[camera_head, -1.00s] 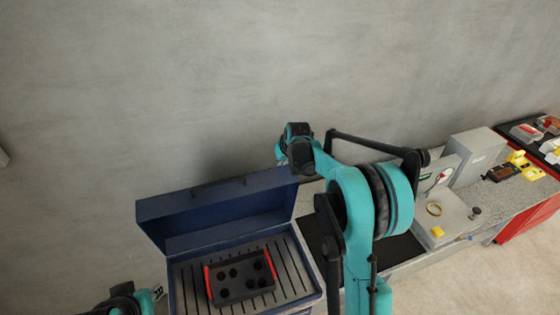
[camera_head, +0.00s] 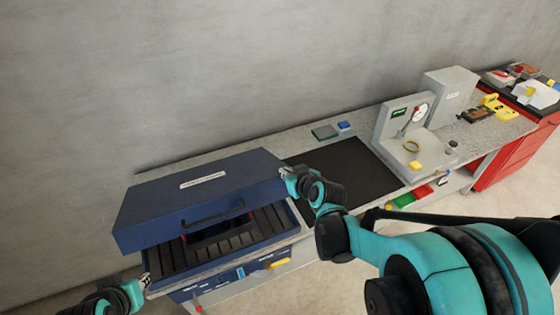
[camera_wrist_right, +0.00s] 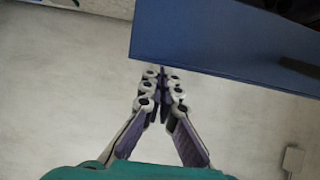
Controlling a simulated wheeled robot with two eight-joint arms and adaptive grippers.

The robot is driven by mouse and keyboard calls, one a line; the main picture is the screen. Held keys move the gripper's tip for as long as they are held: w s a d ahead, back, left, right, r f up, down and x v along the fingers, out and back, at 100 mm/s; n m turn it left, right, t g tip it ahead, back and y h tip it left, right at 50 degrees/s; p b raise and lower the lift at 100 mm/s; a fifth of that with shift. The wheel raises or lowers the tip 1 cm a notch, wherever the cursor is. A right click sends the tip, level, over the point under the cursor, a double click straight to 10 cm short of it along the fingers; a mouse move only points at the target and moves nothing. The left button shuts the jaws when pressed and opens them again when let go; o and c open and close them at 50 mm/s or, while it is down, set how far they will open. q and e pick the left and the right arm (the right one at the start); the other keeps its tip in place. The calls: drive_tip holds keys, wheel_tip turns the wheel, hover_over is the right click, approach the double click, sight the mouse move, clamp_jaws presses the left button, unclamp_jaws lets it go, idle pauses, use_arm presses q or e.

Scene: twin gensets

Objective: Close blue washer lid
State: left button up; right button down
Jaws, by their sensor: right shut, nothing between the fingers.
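The blue washer (camera_head: 222,278) stands at the left end of the bench. Its blue lid (camera_head: 160,205) is tilted down over the basin, with a gap at the front. Through the gap I see the slatted rack (camera_head: 270,220) and part of a dark tray with red edges. My right gripper (camera_head: 286,172) is at the lid's right end; it is shut and empty. In the right wrist view its fingertips (camera_wrist_right: 162,72) meet just below the blue lid edge (camera_wrist_right: 220,45); I cannot tell if they touch it. My left gripper (camera_head: 143,283) is by the washer's front left corner, its fingers unclear.
A black mat (camera_head: 345,170) lies right of the washer. A grey gauge stand (camera_head: 405,125) and a grey box (camera_head: 450,95) stand further right, before a red cabinet (camera_head: 515,155). A grey wall (camera_head: 250,70) runs behind the bench.

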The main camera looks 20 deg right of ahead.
drive_tip(key=s+f+b, duration=0.4)
drive_tip(key=f+b, duration=0.2)
drive_tip(key=f, duration=0.2)
drive_tip(key=s+f+b, duration=0.4)
drive_tip(key=f+b, duration=0.2)
drive_tip(key=f, duration=0.3)
drive_tip(key=shift+s, duration=0.2)
drive_tip(key=shift+w+r, duration=0.1)
drive_tip(key=shift+r, duration=0.05)
